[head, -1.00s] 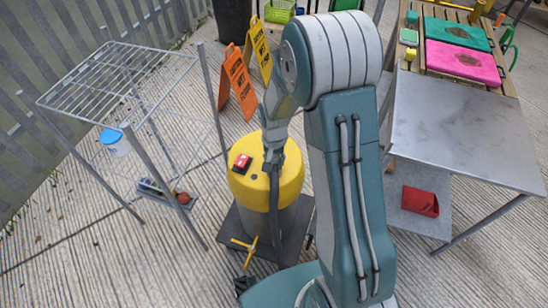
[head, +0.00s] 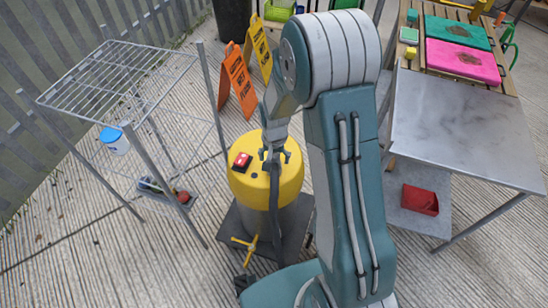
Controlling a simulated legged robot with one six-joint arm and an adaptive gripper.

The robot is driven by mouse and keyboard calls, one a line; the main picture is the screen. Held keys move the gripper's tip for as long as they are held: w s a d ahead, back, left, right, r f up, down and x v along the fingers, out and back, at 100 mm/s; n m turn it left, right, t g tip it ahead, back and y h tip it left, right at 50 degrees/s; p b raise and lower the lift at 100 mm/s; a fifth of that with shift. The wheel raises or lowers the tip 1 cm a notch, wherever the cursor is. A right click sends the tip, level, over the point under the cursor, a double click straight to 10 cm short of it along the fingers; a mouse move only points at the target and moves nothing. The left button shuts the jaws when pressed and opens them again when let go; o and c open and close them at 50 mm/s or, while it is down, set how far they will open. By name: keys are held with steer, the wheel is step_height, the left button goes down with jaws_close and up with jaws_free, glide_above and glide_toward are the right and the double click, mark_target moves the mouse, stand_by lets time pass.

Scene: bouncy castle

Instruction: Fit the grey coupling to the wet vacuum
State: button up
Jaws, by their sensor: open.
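The wet vacuum (head: 240,187) is a drum with a yellow top, a grey lower body and a red switch box on its lid. It stands upright on a dark square base. A dark grey hose-like piece (head: 274,195), with what looks like the grey coupling at its upper end, runs down the vacuum's front. I cannot tell whether the coupling is seated in the vacuum or only against it. My gripper (head: 275,156) is over the vacuum's lid, right of the red switch box, fingers spread at the top of the grey piece. My arm hides part of the vacuum's right side.
A yellow T-shaped valve (head: 247,246) is low in front of the vacuum. A wire rack (head: 118,75) stands left, a metal table (head: 455,125) right with a red bin (head: 420,200) below. Orange and yellow warning signs (head: 238,80) stand behind.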

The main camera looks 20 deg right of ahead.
step_height(320, 180, up, 11)
steer(key=shift+w+r, duration=0.1)
steer(key=shift+r, duration=0.3)
steer(key=s+r+n+t, duration=0.5)
steer(key=s+r, duration=1.2)
steer(key=s, duration=0.4)
steer(key=shift+r+t, duration=0.3)
